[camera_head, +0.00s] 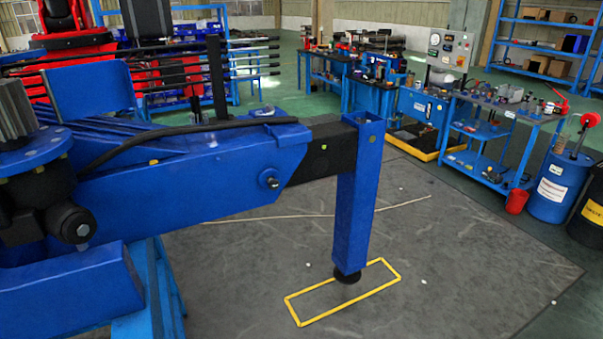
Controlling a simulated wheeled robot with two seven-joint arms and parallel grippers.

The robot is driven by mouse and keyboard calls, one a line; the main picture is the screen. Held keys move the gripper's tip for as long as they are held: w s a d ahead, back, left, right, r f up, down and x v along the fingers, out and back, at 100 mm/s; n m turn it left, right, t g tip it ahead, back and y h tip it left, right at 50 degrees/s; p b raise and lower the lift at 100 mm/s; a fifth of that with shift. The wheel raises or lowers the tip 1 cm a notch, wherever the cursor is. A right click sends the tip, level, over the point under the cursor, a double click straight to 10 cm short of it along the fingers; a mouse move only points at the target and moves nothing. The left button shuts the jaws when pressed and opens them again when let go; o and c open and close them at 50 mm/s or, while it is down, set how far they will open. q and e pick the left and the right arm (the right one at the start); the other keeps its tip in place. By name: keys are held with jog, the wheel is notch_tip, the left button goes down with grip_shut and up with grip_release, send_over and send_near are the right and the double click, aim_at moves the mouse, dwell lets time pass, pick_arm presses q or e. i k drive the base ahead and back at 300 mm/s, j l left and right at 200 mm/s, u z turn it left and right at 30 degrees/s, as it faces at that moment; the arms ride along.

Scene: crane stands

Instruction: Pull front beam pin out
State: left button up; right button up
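A blue crane beam (190,172) runs from the left toward the middle. A round pin head (270,182) sits on the side of the beam near its right end. A black inner beam (318,152) comes out of the blue beam and joins an upright blue stand leg (357,205). The leg has a dark foot (347,275) at its bottom. How deep the pin sits cannot be told from this view. Neither of my grippers is in view, and nothing is seen touching the pin.
A yellow rectangle (343,292) is marked on the grey floor mat (465,250) around the foot. A dark hose (185,130) lies along the beam's top. Blue workbenches (490,125), a red bucket (517,201) and a blue drum (553,188) stand at the right. The mat's right side is mostly clear.

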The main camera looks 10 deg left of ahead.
aim_at(273, 183)
jog(key=i+l+u, duration=0.15)
jog(key=i+l, duration=0.7)
